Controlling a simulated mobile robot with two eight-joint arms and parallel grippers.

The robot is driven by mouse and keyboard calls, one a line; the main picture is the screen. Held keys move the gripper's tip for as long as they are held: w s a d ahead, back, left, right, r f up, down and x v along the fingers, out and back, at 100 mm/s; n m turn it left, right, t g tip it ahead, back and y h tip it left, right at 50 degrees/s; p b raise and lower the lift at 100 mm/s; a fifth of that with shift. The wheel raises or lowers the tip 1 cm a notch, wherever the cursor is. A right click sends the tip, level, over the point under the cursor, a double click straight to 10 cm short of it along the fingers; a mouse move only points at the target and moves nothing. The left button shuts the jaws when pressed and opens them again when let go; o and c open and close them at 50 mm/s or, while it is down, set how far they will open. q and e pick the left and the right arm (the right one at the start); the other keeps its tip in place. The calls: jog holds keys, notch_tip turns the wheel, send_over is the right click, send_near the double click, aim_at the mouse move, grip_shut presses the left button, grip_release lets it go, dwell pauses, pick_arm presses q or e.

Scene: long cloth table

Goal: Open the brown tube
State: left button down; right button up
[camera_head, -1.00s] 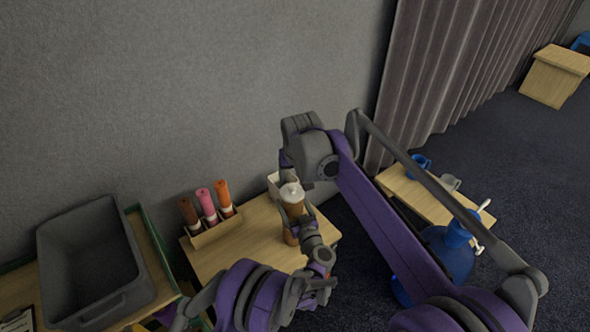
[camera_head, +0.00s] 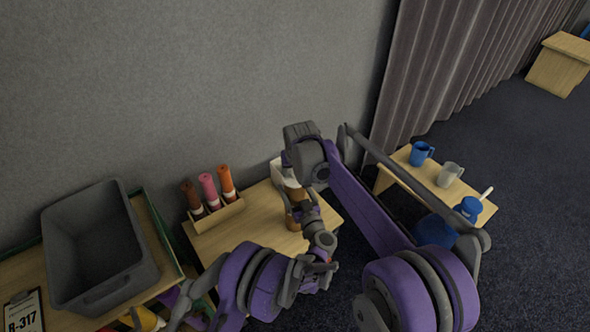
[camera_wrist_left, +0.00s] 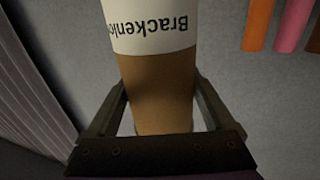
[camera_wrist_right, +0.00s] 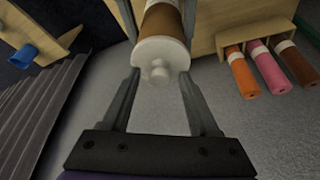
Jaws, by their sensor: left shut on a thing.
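The brown tube (camera_head: 291,216) stands upright over the right part of the small wooden table, mostly hidden by my arms. In the left wrist view its brown body (camera_wrist_left: 158,88) and white label with dark lettering fill the space between my left gripper's fingers (camera_wrist_left: 160,95), which are shut on it. In the right wrist view its white cap (camera_wrist_right: 160,60) with a small knob lies between the fingertips of my right gripper (camera_wrist_right: 160,80). The fingers flank the cap; whether they touch it is unclear. The cap is still on the tube.
A rack (camera_head: 217,216) holds a brown, a pink and an orange tube on the table's left side. A grey bin (camera_head: 140,240) stands further left. A side table (camera_head: 400,182) at right carries a blue mug (camera_head: 421,153) and a grey mug (camera_head: 449,174).

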grip_shut()
jog(key=shift+r, duration=0.2)
dwell(0.7)
jog(key=shift+r, duration=0.9)
jog(key=shift+r, duration=2)
pick_arm(q)
grip_release()
